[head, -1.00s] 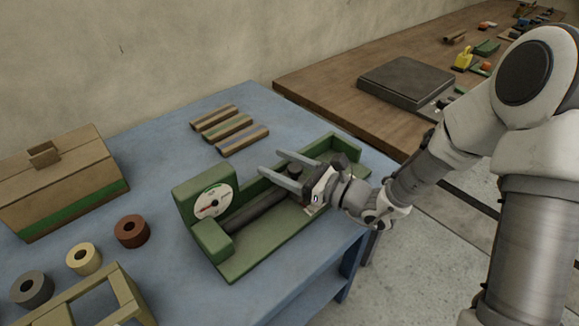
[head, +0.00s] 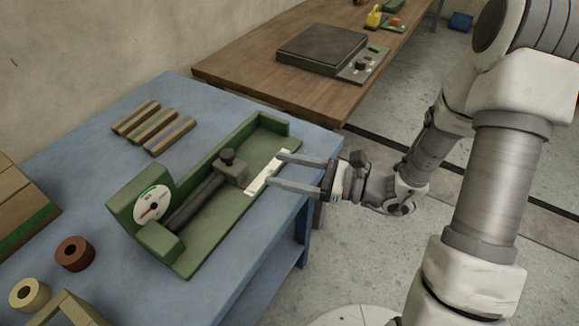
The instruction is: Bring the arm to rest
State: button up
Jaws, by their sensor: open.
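My gripper (head: 282,170) is in the head view, right of the green fixture (head: 205,248), with its two fingers spread and pointing left. My arm (head: 430,140) reaches in from the right and is bent at the elbow.
The fixture holds a dial (head: 152,203), a dark rod (head: 196,205) and a grey clamp block (head: 231,168). It stands on a blue table (head: 95,150) with several striped bars and rolls. A wooden bench (head: 240,75) bears a dark hotplate-like device (head: 322,50). Floor shows below my gripper.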

jog(key=shift+s+d, duration=0.15)
jog(key=shift+d, duration=0.35)
jog(key=s+d+r+n+g+h, duration=0.2)
jog(key=s+d+r+n+h, duration=0.1)
jog(key=s+n+h, duration=0.5)
jog(key=s+d+r+n+g+h, duration=0.3)
jog(key=s+d+n+h, duration=0.15)
jog(key=n, duration=0.45)
jog(key=d+r+n+t+h, duration=0.4)
jog(key=d+r+t+h, duration=0.1)
jog(key=d+r+t, duration=0.15)
notch_tip(320, 180, up, 16)
jog(key=p, duration=1.4)
jog(key=shift+d+f+p, duration=0.15)
jog(key=shift+d+p, duration=0.2)
